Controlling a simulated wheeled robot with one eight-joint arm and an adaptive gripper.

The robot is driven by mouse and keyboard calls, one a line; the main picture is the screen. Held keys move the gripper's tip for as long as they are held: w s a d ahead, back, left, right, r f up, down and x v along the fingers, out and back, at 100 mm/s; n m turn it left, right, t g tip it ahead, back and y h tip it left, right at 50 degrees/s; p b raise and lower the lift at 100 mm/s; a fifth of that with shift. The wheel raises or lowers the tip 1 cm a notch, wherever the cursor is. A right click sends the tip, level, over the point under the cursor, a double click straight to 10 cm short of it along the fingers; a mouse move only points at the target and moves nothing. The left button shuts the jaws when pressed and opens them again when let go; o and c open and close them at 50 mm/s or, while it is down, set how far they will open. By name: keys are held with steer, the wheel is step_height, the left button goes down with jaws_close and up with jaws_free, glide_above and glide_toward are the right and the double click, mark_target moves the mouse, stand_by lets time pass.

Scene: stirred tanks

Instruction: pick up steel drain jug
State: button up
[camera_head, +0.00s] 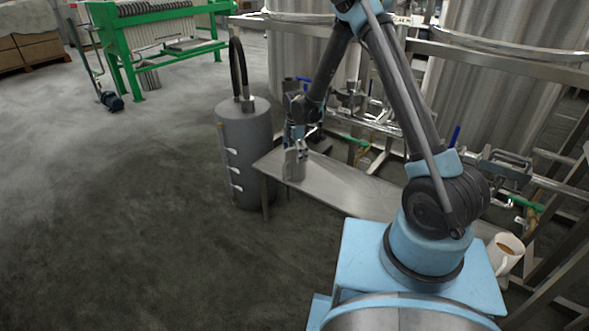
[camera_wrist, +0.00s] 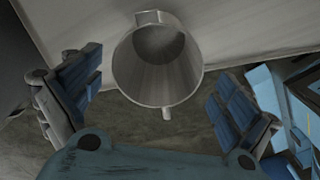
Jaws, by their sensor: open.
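The steel drain jug (camera_head: 296,163) stands at the left end of a narrow steel bench (camera_head: 335,184) in the head view. In the wrist view I look down into the open mouth of the jug (camera_wrist: 158,60), which appears empty. It lies between and slightly beyond my two finger pads. My gripper (camera_head: 301,141) is at the jug's top in the head view. In the wrist view my gripper (camera_wrist: 155,100) is open, with blue pads spread wide on both sides and a gap to the jug on each side.
A grey cylinder (camera_head: 243,150) with a black hose stands close left of the bench. Steel tanks (camera_head: 300,60) with pipes, valves and rails run behind it. A white mug (camera_head: 503,252) with brown liquid sits at the bench's right end. The floor (camera_head: 130,220) at left is clear.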

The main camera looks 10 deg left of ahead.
mark_target(293, 164)
steer(key=shift+a+f, duration=0.2)
steer(key=shift+f, duration=1.45)
steer(key=shift+a+f, duration=0.15)
steer(key=shift+f, duration=1.45)
steer(key=c, duration=1.2)
